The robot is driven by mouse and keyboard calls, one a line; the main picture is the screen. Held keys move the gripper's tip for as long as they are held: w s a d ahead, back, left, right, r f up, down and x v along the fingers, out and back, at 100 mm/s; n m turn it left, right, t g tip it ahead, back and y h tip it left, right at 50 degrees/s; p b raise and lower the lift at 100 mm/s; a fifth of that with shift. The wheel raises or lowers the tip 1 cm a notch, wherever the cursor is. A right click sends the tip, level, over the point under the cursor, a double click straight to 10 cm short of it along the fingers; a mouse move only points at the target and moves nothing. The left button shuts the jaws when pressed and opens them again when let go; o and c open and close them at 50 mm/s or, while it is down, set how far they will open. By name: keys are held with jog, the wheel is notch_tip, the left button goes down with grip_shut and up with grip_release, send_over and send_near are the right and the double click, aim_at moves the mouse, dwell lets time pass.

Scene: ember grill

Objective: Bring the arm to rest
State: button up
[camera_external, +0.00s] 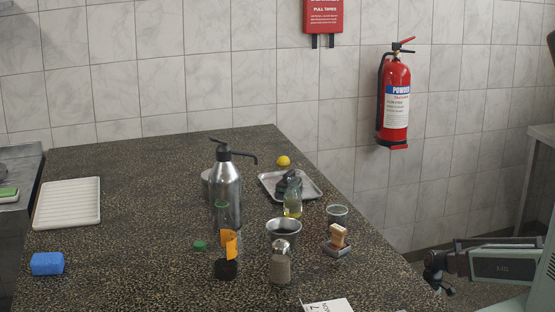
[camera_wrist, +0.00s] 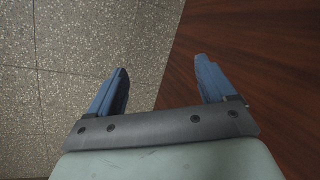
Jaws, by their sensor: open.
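My gripper (camera_wrist: 162,75) shows in the wrist view with its two blue fingers spread wide apart. It is open and nothing is between the fingers. Below the fingers the wrist view shows a speckled tiled floor (camera_wrist: 60,90) on the left and a dark reddish-brown wooden surface (camera_wrist: 270,60) on the right. In the external view part of my arm shows at the lower right, beside the counter's right edge. My gripper's fingers cannot be made out there.
The speckled counter (camera_external: 130,240) holds a steel pump bottle (camera_external: 226,185), a metal tray (camera_external: 312,191), a steel cup (camera_external: 284,233), a shaker (camera_external: 280,265), a wooden-handled stamp (camera_external: 338,240), a white ribbed tray (camera_external: 68,203) and a blue block (camera_external: 47,263). The counter's left middle is clear.

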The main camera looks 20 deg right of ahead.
jog(key=s+d+f+m+g, duration=0.1)
jog(key=s+d+f+m, duration=0.1)
jog(key=s, duration=0.6)
jog(key=s+d+f+m+g+h, duration=0.1)
jog(key=s+d+f+m, duration=0.1)
jog(key=s+f, duration=0.3)
jog(key=s+d+f+m+g+h, duration=0.1)
jog(key=s+d+f, duration=0.2)
jog(key=s, duration=0.9)
jog(key=shift+d+f+m, duration=0.4)
jog(key=shift+d, duration=0.25)
